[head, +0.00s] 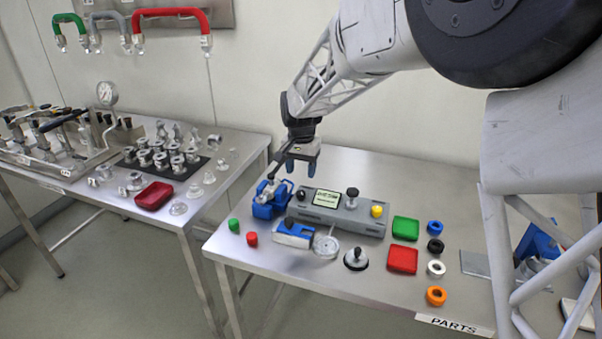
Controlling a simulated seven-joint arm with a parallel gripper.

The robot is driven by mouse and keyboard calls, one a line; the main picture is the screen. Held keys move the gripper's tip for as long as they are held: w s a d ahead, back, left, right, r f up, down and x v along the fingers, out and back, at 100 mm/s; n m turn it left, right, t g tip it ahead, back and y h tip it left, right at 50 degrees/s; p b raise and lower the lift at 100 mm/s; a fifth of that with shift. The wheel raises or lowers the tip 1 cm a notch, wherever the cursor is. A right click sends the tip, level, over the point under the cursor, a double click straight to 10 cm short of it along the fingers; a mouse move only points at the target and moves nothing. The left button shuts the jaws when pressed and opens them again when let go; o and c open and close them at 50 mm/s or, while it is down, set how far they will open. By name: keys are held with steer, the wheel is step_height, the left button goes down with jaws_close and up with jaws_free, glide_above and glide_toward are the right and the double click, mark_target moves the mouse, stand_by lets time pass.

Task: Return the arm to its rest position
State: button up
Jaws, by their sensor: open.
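My gripper (302,163) hangs from my arm above the left part of the steel parts table (355,165), pointing down. Its fingers are open, and I see nothing held between them. A blue vise-like fixture (270,199) stands on the table below and slightly left of the fingers. The gripper appears to be above it and apart from it.
On the table are a grey box with a screen (327,199), a blue device (293,234), green (405,228) and red (402,260) trays, and several rings, including an orange one (436,296). A second table (215,165) with metal fittings stands left. The parts table's back is clear.

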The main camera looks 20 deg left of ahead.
stand_by(0.4)
steer(key=s+d+r, duration=0.4)
steer(key=d, duration=0.5)
steer(key=s+d+r+t, duration=0.1)
steer(key=s+d+r, duration=0.3)
steer(key=d, duration=0.6)
steer(key=s+d+r, duration=0.3)
steer(key=s+d, duration=0.2)
steer(key=d, duration=0.4)
steer(key=s+d+f, duration=0.1)
steer(key=s+d, duration=0.7)
steer(key=s, duration=0.4)
steer(key=s+d+f+t, duration=0.1)
steer(key=s+d+f, duration=0.1)
steer(key=s+d, duration=0.7)
steer(key=s, duration=0.3)
steer(key=shift+s+t, duration=0.25)
steer(key=shift+t, duration=0.05)
